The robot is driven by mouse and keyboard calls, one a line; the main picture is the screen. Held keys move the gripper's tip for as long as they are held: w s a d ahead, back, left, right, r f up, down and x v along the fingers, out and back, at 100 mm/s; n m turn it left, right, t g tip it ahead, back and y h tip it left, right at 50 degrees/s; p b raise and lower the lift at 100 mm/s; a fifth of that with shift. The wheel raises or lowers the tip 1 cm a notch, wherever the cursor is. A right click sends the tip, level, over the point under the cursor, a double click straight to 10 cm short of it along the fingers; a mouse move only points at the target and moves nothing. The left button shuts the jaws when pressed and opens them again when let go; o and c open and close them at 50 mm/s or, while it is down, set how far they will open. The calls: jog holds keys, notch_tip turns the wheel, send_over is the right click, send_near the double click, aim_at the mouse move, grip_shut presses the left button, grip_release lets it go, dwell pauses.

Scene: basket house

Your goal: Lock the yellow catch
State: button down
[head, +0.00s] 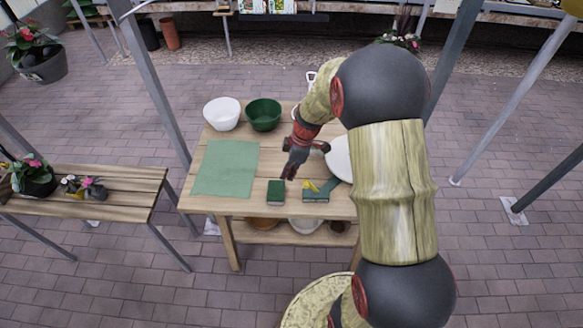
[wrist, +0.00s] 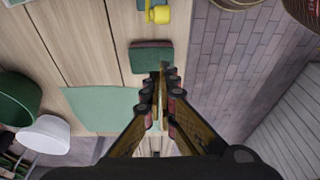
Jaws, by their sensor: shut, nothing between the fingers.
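The yellow catch (head: 311,185) sits on a dark green box (head: 322,195) near the front edge of the wooden table. In the wrist view the catch (wrist: 158,14) is at the top edge, partly cut off; whether it is locked is too small to tell. My gripper (head: 288,175) is shut and empty, pointing down over the table, left of the catch and apart from it. In the wrist view the gripper tips (wrist: 161,70) overlap the edge of a second dark green block (wrist: 150,57), which lies left of the catch in the head view (head: 275,191).
A green mat (head: 226,168) covers the table's left part. A white bowl (head: 222,113) and a green bowl (head: 264,114) stand behind. A white plate (head: 340,157) lies at right, partly behind my arm. Pots sit on the lower shelf. A metal post (head: 158,85) rises at left.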

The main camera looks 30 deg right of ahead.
jog(key=d+f, duration=0.1)
jog(key=s+f, duration=0.1)
jog(key=d+f, duration=0.1)
jog(key=shift+s+d+f+b, duration=0.2)
jog(key=shift+s+d+b, duration=0.1)
jog(key=shift+s, duration=0.05)
jog(key=shift+d, duration=0.1)
dwell(0.3)
jog(key=shift+s+d+r+b, duration=0.15)
jog(key=shift+b, duration=0.65)
